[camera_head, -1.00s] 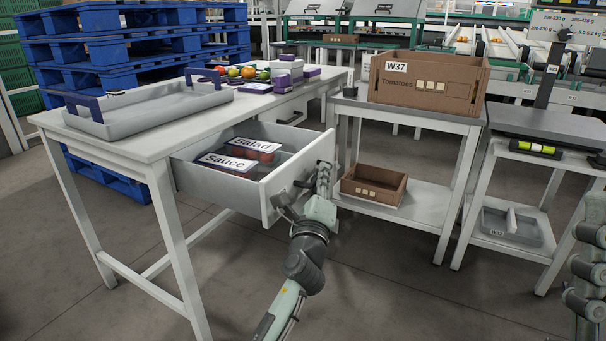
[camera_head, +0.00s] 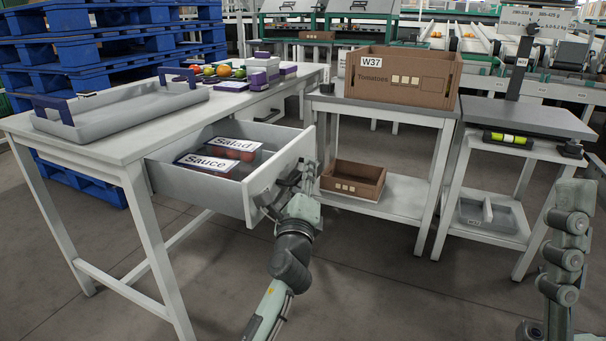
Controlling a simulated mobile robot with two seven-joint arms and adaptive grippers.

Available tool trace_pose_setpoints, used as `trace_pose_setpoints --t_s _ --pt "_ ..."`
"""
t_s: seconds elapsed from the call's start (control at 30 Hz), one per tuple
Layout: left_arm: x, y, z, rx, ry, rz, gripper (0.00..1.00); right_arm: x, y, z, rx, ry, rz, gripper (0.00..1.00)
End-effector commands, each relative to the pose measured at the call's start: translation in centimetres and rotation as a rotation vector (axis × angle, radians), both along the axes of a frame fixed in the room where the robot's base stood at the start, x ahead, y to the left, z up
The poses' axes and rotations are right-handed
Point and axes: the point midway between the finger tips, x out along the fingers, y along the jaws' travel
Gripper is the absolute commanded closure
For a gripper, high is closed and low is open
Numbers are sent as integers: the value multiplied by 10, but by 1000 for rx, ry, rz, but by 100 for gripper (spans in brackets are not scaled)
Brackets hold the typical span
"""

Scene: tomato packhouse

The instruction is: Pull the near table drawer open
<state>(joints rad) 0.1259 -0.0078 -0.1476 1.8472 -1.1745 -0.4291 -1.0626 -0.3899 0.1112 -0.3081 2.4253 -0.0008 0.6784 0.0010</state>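The near table drawer (camera_head: 197,188) is a light grey box that stands well out from the white table (camera_head: 118,148). Inside lie two packs of red produce with white labels, "Salad" (camera_head: 233,144) and "Sauce" (camera_head: 208,163). My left gripper (camera_head: 292,187) is at the outer face of the drawer's white front panel (camera_head: 283,165), around the dark handle there. It appears shut on the handle, though the fingers hide most of the handle. My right arm shows at the right edge; its gripper is out of view.
A grey tray (camera_head: 130,122) and several vegetables and purple boxes (camera_head: 263,68) are on the tabletop. Right of the drawer stands a shelf table with a W37 carton (camera_head: 420,92) above and a small carton (camera_head: 350,181) below. Floor before the drawer is clear.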

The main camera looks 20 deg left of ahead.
Motion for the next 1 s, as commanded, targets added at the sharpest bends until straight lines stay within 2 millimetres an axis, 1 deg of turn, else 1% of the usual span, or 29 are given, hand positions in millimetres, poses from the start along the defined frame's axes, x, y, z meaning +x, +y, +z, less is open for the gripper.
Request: trace_pose_setpoints --t_s 0.07,0.17,0.27,0.5,0.63,0.8,1.0 --pt "-3 -1 -1 0 1 -1 69 0 0 1 -1 -2 -1 60" --pt "-12 -3 -4 0 1 0 69 0 0 1 -1 -2 -1 60" --pt "-30 -8 -8 -1 3 0 69 0 0 0 -1 -1 0 60" --pt "-79 -20 -20 -1 4 0 69 0 0 0 -1 0 0 60" --pt "-99 -25 -23 0 3 1 69 0 0 0 -1 0 0 60" --pt "-112 -29 -25 1 1 1 69 0 0 0 0 0 0 60" --pt "-114 -29 -25 -1 -1 1 69 0 0 0 0 0 0 60"
